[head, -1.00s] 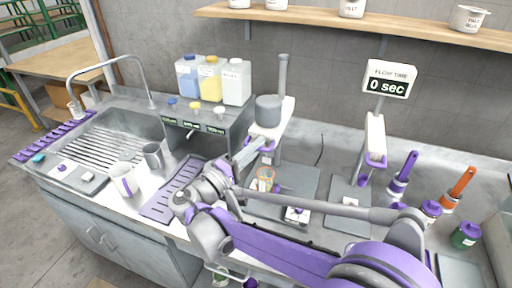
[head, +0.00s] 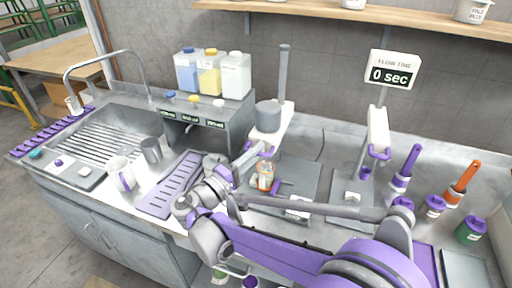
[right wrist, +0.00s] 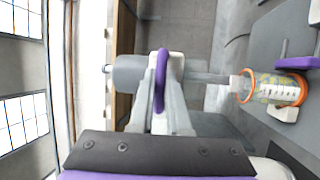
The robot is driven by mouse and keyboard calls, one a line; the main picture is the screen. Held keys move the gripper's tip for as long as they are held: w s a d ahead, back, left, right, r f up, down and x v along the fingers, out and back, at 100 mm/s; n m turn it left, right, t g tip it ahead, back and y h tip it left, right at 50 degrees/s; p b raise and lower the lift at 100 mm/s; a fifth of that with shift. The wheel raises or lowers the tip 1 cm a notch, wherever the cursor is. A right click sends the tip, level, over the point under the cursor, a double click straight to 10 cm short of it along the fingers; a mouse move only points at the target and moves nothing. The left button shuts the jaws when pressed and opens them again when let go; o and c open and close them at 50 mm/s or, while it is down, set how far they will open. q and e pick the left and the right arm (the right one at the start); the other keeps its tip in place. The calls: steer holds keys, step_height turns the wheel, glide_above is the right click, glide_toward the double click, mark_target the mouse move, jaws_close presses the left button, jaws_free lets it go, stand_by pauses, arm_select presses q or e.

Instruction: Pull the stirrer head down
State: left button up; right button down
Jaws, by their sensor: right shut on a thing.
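The stirrer head (head: 268,117) is a grey motor cylinder on a white body, mounted on an upright grey post (head: 284,70). A purple loop handle (right wrist: 160,78) sticks out from its front. My right gripper (head: 258,152) is shut on this handle; in the right wrist view its two fingers (right wrist: 160,98) lie on either side of the loop. A glass beaker with an orange rim (head: 265,178) stands below the head. In the right wrist view the beaker (right wrist: 278,88) shows at the shaft's end; how deep the shaft reaches is unclear. My left gripper is not in view.
A flow-time stand (head: 378,130) with a "0 sec" sign is at the right. Purple and orange-handled brushes (head: 460,187) stand beyond it. A dispenser with bottles (head: 212,75), a mug (head: 121,172) and a sink (head: 100,135) are at the left.

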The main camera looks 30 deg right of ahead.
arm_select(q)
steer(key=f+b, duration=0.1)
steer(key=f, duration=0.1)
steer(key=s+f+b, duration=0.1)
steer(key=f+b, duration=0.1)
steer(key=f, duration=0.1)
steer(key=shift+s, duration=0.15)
arm_select(e)
step_height(320, 180, down, 7)
steer(key=c, duration=1.2)
jaws_free()
steer(key=shift+f, duration=0.1)
steer(key=shift+o, duration=0.2)
steer(key=shift+a, duration=0.1)
arm_select(q)
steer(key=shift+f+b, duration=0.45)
steer(key=shift+b, duration=0.1)
arm_select(e)
steer(key=v, duration=1)
steer(key=shift+a, duration=0.35)
steer(key=shift+s, duration=0.1)
